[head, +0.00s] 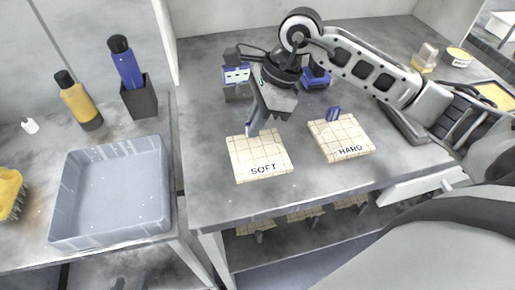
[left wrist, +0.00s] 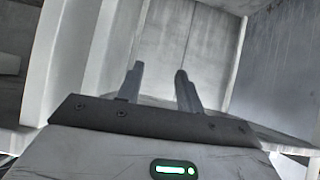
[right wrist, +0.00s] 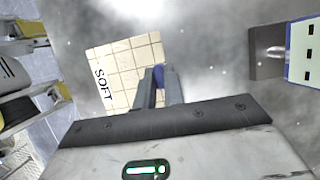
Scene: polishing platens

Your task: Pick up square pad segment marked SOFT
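The square pad segment marked SOFT (head: 258,158) is a cream tile with a grid of lines and lies flat on the grey table. It also shows in the right wrist view (right wrist: 118,72). My right gripper (head: 253,132) points down over its far edge. In the right wrist view its two fingers (right wrist: 159,82) close on both sides of a blue upright tab on the pad. A similar pad marked HARD (head: 342,142), with a blue tab, lies to the right, apart from it. My left gripper (left wrist: 160,85) is open and empty, facing a pale wall; it is outside the head view.
A grey bin (head: 112,195), a yellow bottle (head: 80,102) and a dark holder (head: 140,97) with a blue bottle stand on the left table. Blue devices (head: 237,76) stand behind the pads. More tiles (head: 305,214) lie on a shelf below. The table's front is clear.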

